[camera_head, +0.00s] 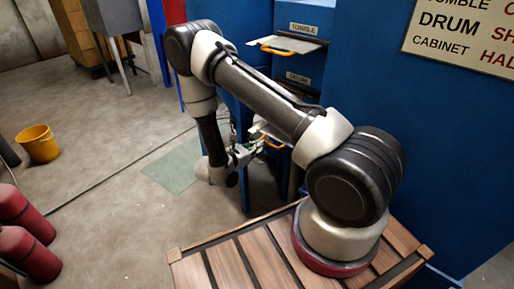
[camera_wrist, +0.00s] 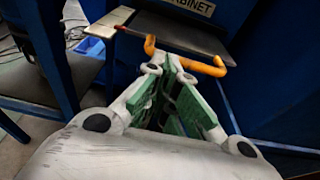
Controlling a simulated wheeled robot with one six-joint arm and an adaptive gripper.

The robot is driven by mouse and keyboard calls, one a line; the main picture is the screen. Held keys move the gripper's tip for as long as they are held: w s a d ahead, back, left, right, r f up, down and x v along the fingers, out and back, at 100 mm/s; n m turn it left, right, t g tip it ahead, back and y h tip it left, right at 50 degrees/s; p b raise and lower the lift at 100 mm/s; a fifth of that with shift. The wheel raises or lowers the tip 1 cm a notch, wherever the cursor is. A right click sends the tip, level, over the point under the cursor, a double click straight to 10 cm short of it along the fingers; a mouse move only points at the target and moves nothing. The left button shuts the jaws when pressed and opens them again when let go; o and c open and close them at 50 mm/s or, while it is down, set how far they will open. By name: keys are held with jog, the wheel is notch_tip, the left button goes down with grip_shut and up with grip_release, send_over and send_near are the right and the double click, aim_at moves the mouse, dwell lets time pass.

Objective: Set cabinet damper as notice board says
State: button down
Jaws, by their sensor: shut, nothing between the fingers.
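The notice board (camera_head: 465,35) at the upper right reads TUMBLE, DRUM and CABINET HAL; its right side is cut off by the frame. In the wrist view the CABINET label (camera_wrist: 197,6) sits above a flat damper plate (camera_wrist: 175,33) with an orange handle (camera_wrist: 207,67). The plate sticks out from the blue machine. My gripper (camera_wrist: 171,66) is shut and empty, its fingertips close to the handle; whether they touch it I cannot tell. In the head view my gripper (camera_head: 254,148) is near the lower orange handle (camera_head: 272,143), partly hidden by my arm.
The TUMBLE damper (camera_head: 292,46), with its own orange handle, is higher up; the DRUM label (camera_head: 297,78) is below it. Blue machine walls flank the slot. A yellow bucket (camera_head: 39,143) and red cylinders (camera_head: 25,235) stand at left. Open floor lies between.

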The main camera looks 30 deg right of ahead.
aim_at(265, 141)
jog(key=shift+r+x, duration=0.25)
jog(key=shift+x, duration=1)
jog(key=shift+r+x, duration=0.2)
jog(key=shift+x, duration=1)
jog(key=shift+d, duration=0.1)
jog(key=v, duration=1.4)
